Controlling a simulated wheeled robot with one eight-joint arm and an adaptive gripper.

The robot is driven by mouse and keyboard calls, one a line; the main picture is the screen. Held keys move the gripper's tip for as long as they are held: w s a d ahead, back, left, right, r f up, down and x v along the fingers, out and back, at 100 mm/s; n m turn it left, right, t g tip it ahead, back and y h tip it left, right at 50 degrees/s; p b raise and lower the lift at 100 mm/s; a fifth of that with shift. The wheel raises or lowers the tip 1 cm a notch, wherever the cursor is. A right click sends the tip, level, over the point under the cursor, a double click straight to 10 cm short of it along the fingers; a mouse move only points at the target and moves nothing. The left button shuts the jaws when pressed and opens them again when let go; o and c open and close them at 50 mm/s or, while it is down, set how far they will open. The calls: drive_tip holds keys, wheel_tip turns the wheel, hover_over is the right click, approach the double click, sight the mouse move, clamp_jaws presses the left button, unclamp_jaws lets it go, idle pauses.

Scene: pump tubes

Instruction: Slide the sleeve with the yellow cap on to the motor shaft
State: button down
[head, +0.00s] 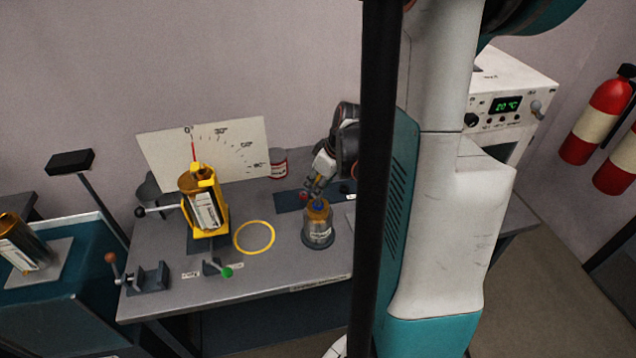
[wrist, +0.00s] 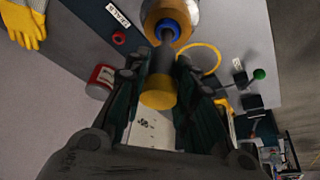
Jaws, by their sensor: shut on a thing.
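My gripper (head: 318,188) is shut on the sleeve (wrist: 161,60), a dark grey tube with a yellow cap (wrist: 158,92). The cap faces the wrist camera. The motor (head: 318,232) stands upright on the bench, with an orange top and a blue ring; it also shows in the wrist view (wrist: 184,10). The gripper is just above the motor. In the wrist view a dark rod, seemingly the shaft (wrist: 167,34), runs from the blue ring towards the sleeve. I cannot tell whether the shaft is inside the sleeve. The fingers hide part of the sleeve.
A yellow holder with a cylinder (head: 203,208) stands left of the motor, before a dial board (head: 240,150). A yellow ring (head: 254,237) lies between them. A red can (head: 278,163) stands behind. A green-knobbed lever (head: 218,269) is near the front edge. Yellow gloves (wrist: 25,25) lie nearby.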

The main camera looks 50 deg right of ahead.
drive_tip(key=shift+f+b, duration=1.25)
drive_tip(key=shift+f, duration=0.1)
